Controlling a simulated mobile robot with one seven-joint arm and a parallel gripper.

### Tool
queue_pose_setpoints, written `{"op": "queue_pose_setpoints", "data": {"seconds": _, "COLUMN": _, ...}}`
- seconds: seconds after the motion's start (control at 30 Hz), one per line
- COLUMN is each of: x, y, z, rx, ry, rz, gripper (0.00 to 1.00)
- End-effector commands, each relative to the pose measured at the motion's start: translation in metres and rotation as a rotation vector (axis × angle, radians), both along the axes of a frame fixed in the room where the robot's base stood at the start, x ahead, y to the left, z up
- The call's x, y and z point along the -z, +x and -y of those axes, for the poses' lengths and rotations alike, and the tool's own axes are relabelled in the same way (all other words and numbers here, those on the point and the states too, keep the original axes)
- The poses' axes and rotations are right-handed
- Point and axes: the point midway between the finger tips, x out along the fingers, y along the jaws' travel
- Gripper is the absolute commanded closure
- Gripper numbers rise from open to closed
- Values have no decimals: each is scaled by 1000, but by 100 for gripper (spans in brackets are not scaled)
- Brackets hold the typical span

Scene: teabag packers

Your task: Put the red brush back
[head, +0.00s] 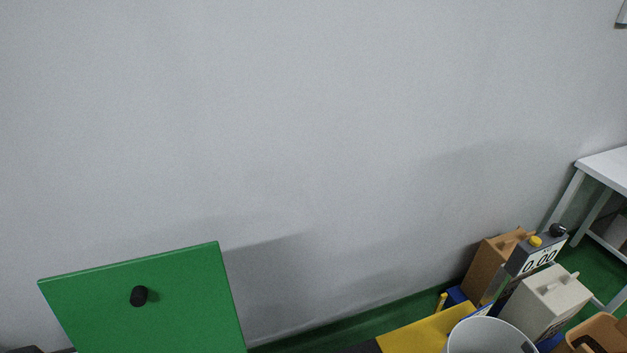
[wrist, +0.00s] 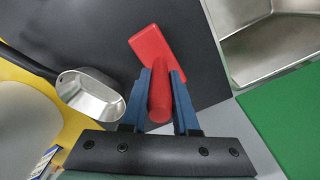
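The red brush (wrist: 150,47) shows in the wrist view, over a dark surface (wrist: 95,30). Its flat block points up and left in the picture, and its rounded handle runs down towards the camera. My gripper (wrist: 163,78) has its two blue fingers on either side of the handle, with no clear gap at the tips, so it looks shut on the handle. Whether the brush touches the dark surface cannot be told. Neither the brush nor my gripper shows in the head view.
In the wrist view, a metal scoop (wrist: 92,95) lies left of the brush and a steel tray (wrist: 265,40) is at upper right.

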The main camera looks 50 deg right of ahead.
Motion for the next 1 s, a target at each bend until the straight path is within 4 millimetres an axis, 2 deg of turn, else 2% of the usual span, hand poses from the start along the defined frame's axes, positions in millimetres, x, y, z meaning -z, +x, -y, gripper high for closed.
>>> {"op": "queue_pose_setpoints", "data": {"seconds": 0.03, "x": 0, "y": 0, "z": 0, "rx": 0, "ry": 0, "rz": 0, "gripper": 65}}
{"op": "queue_pose_setpoints", "data": {"seconds": 0.17, "x": 0, "y": 0, "z": 0, "rx": 0, "ry": 0, "rz": 0, "gripper": 42}}
{"op": "queue_pose_setpoints", "data": {"seconds": 0.57, "x": -7, "y": 1, "z": 0, "rx": 0, "ry": -1, "rz": 2, "gripper": 42}}
{"op": "queue_pose_setpoints", "data": {"seconds": 0.77, "x": -36, "y": 1, "z": 0, "rx": 0, "ry": -2, "rz": 3, "gripper": 42}}
{"op": "queue_pose_setpoints", "data": {"seconds": 1.0, "x": -85, "y": 1, "z": 1, "rx": -1, "ry": -3, "rz": 5, "gripper": 42}}
